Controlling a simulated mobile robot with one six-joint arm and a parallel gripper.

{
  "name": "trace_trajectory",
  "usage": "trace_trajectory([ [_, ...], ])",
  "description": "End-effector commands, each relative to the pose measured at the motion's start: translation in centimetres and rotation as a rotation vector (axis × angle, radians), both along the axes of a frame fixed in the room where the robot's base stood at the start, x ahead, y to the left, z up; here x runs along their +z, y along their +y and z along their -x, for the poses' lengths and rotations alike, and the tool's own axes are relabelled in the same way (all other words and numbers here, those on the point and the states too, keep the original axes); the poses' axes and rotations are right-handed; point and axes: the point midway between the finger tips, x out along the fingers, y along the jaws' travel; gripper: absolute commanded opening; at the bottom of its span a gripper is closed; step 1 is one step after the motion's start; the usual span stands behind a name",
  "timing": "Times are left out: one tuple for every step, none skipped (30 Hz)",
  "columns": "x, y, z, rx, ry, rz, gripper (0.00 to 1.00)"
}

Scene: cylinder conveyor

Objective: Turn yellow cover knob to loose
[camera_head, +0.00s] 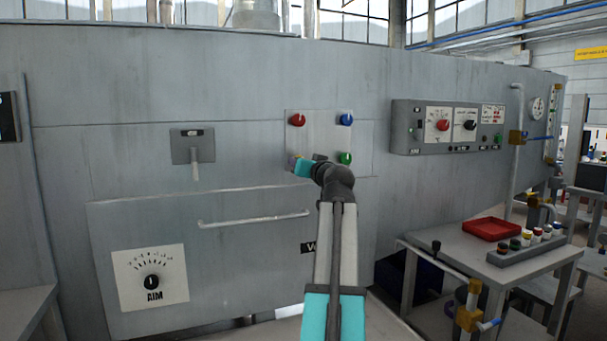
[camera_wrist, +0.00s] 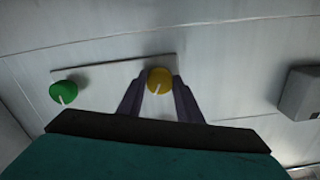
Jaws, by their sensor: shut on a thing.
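The yellow cover knob (camera_wrist: 159,80) is round with a pale pointer line and sits on a light panel plate in the wrist view. My gripper (camera_wrist: 158,92) has its two dark fingers on either side of the knob and is shut on it. In the head view my gripper (camera_head: 295,161) is at the lower left corner of the panel plate (camera_head: 322,138). There the yellow knob is mostly hidden by my gripper.
The same plate carries a red knob (camera_head: 298,120), a blue knob (camera_head: 345,119) and a green knob (camera_head: 345,158). A long handle (camera_head: 253,219) and a lever box (camera_head: 193,146) are to the left. A table with a red tray (camera_head: 491,229) stands at right.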

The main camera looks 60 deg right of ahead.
Motion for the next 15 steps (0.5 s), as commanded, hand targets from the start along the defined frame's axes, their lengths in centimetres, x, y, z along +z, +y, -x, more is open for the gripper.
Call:
trace_trajectory([
  [-0.89,-0.13,0.08,0.000,0.034,0.030,0.10],
  [-0.90,-0.13,0.08,0.000,0.050,0.052,0.10],
  [-0.90,-0.15,0.10,0.000,0.071,0.079,0.10],
  [-0.88,-0.16,0.10,0.000,0.086,0.099,0.10],
  [-0.85,-0.16,0.11,0.000,0.100,0.119,0.10],
  [-0.80,-0.15,0.12,0.000,0.117,0.143,0.10],
  [-0.77,-0.15,0.13,0.000,0.130,0.160,0.10],
  [-0.74,-0.15,0.13,0.000,0.142,0.176,0.10],
  [-0.72,-0.16,0.14,0.000,0.156,0.197,0.10],
  [-0.71,-0.17,0.15,0.000,0.167,0.211,0.10],
  [-0.69,-0.17,0.15,0.000,0.176,0.223,0.10],
  [-0.69,-0.18,0.16,0.000,0.188,0.239,0.10],
  [-0.68,-0.18,0.16,0.000,0.195,0.247,0.10],
  [-0.67,-0.18,0.16,0.000,0.202,0.257,0.10],
  [-0.65,-0.19,0.18,0.000,0.210,0.268,0.10],
])
